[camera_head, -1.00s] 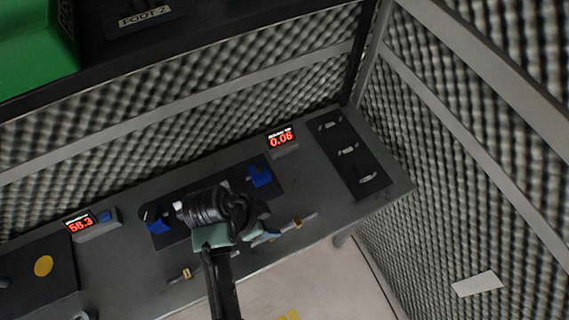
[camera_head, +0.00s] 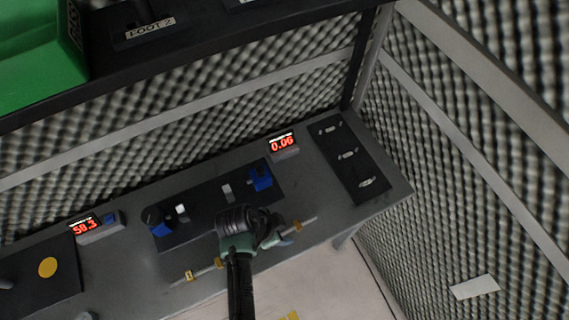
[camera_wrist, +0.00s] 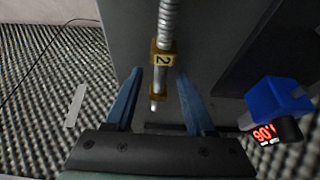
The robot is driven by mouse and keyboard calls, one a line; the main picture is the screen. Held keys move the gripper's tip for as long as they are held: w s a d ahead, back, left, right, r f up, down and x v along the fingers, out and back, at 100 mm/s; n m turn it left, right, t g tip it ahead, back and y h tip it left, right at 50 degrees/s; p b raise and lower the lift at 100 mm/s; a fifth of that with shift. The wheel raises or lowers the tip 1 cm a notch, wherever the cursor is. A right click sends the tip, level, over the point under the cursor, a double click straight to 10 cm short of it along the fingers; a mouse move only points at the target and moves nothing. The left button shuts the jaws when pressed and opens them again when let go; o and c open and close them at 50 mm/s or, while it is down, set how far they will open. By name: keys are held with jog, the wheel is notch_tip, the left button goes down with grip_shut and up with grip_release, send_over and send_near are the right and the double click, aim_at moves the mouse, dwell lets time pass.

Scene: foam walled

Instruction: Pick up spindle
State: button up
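The spindle is probably the thin silver rod (camera_wrist: 161,75) with yellow collars, one marked 2 (camera_wrist: 163,59). In the wrist view it runs down from the top edge to a bare tip. My gripper (camera_wrist: 158,76) is open, with one blue finger on each side of the rod's end; I cannot tell how far above it they are. In the head view my wrist covers the middle of the rod's line.
The grey bench (camera_head: 125,275) carries a black plate with blue blocks (camera_head: 261,179) behind the rod. Red displays read 0.06 (camera_head: 282,143) and 58.3 (camera_head: 85,226). A black plate (camera_head: 348,158) with metal pieces lies right. Foam walls (camera_head: 470,140) enclose the bench; a shelf overhangs above.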

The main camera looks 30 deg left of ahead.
grip_shut()
dwell(1.3)
